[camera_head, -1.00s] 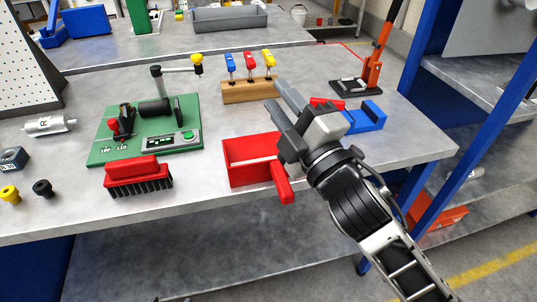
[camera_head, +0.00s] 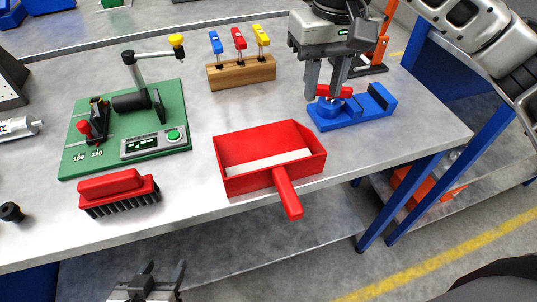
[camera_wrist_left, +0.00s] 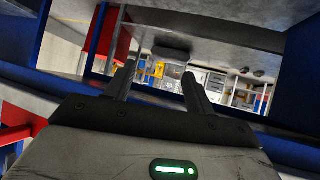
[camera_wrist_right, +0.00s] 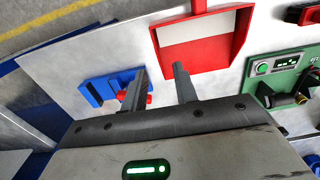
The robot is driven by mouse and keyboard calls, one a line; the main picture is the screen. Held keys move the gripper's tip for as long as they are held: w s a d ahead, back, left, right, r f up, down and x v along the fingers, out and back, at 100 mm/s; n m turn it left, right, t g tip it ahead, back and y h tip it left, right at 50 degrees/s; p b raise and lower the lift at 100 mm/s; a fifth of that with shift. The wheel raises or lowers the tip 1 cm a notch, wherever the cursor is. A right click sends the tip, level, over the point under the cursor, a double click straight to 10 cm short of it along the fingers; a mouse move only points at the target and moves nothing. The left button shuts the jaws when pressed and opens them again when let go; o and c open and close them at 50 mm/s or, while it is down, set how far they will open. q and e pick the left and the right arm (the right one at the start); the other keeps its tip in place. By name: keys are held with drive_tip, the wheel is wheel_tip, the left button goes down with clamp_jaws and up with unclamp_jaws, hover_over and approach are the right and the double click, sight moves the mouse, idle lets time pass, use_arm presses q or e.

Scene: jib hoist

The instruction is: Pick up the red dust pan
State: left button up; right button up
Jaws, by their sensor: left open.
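The red dust pan (camera_head: 228,181) lies near the front edge of the table. Its handle (camera_head: 287,193) points forward past the edge. It also shows at the top of the right wrist view (camera_wrist_right: 222,60). Neither gripper touches it. My right gripper (camera_head: 326,94) is open, pointing down over the blue fixture behind and right of the pan. A red piece of the fixture shows behind its fingers, and I see nothing clasped between them. My left gripper (camera_head: 164,267) is open and empty, low in front of the table at the bottom left.
A red brush (camera_head: 119,192) lies left of the pan. Behind it is a green board (camera_head: 75,160) with a post and panel. A wooden block (camera_head: 241,74) with coloured clamps stands behind the pan. The blue fixture (camera_head: 352,117) sits at right. Bare table surrounds the pan.

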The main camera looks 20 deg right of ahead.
sight(318, 142)
drive_tip(key=f, duration=1)
drive_tip(key=shift+d+f, duration=0.2)
drive_tip(key=shift+s+d+f+p, duration=0.1)
drive_tip(key=shift+d+f+p, duration=0.1)
drive_tip(key=shift+f, duration=1.1)
drive_tip(key=shift+d+f+p, duration=0.1)
drive_tip(key=shift+f+p, duration=0.1)
drive_tip(key=shift+f, duration=1.1)
clamp_jaws()
